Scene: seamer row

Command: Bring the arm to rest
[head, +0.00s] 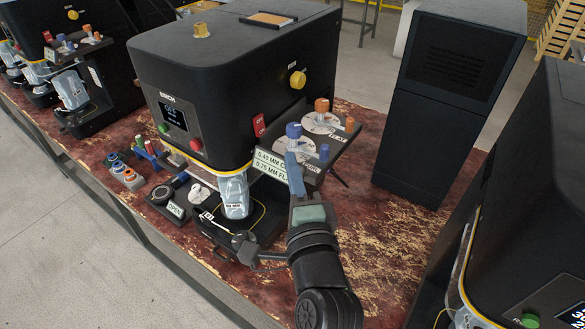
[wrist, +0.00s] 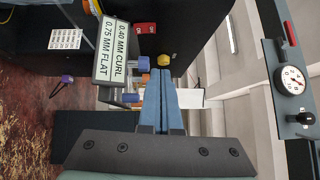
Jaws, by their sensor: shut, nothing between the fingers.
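My gripper (head: 291,156) is in front of the black seamer marked BIRCH (head: 215,75), raised near its small side shelf (head: 343,142). Its two blue fingers are together with nothing between them. In the wrist view the shut fingers (wrist: 160,72) point up the picture, towards a blue knob and a yellow knob (wrist: 164,60). In the head view the fingers partly overlap the shelf edge and the sign reading 0.40 MM and 0.75 MM (head: 270,165). I cannot tell whether they touch anything. My arm reaches up from the bottom of the picture, bent at the wrist.
The shelf holds discs with a blue knob (head: 293,131) and an orange knob (head: 321,105). A grey can-like part (head: 235,195) sits under the seamer head. A tall black cabinet (head: 440,100) stands right. The worn red bench (head: 385,240) is bare right of my arm.

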